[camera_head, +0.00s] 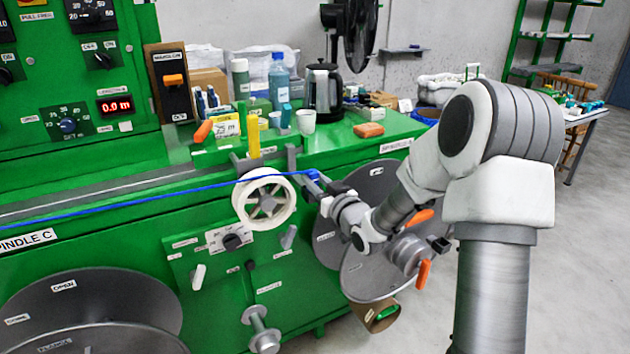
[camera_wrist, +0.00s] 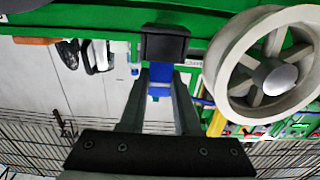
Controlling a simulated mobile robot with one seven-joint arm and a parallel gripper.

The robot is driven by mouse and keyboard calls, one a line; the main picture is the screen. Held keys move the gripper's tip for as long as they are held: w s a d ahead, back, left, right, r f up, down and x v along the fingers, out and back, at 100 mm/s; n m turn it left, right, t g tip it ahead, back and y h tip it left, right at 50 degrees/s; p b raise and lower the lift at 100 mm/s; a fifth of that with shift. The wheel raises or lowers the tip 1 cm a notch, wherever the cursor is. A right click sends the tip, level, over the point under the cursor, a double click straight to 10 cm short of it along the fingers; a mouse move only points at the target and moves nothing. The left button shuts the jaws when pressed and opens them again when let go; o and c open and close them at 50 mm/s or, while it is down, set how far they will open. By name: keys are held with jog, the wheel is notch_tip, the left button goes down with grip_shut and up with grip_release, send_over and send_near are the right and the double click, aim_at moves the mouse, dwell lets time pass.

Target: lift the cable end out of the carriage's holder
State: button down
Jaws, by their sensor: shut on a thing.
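The blue cable (camera_head: 150,194) runs from the left edge over the white grooved wheel (camera_head: 263,198) to my gripper (camera_head: 318,178). My gripper is shut on the cable's end, a small blue piece (camera_head: 313,174) just right of the wheel. In the wrist view, the blue piece (camera_wrist: 160,82) sits between the two grey fingers of my gripper (camera_wrist: 160,92). A black block (camera_wrist: 165,43) lies just beyond it. The carriage's holder is not clearly visible around my fingertips, and I cannot tell whether the cable end still touches it.
The white wheel (camera_wrist: 265,72) stands close beside my fingers. Behind is a green bench top with a kettle (camera_head: 322,92), a white cup (camera_head: 306,121) and an orange-brown block (camera_head: 368,130). Large grey reel discs (camera_head: 375,262) lie below my gripper. There is open air above the cable.

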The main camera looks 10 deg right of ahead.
jog(key=shift+r+p, duration=0.45)
jog(key=shift+r, duration=0.6)
dwell(1.1)
notch_tip(320, 180, up, 5)
jog(key=p, duration=0.3)
jog(key=shift+r, duration=0.2)
dwell(0.8)
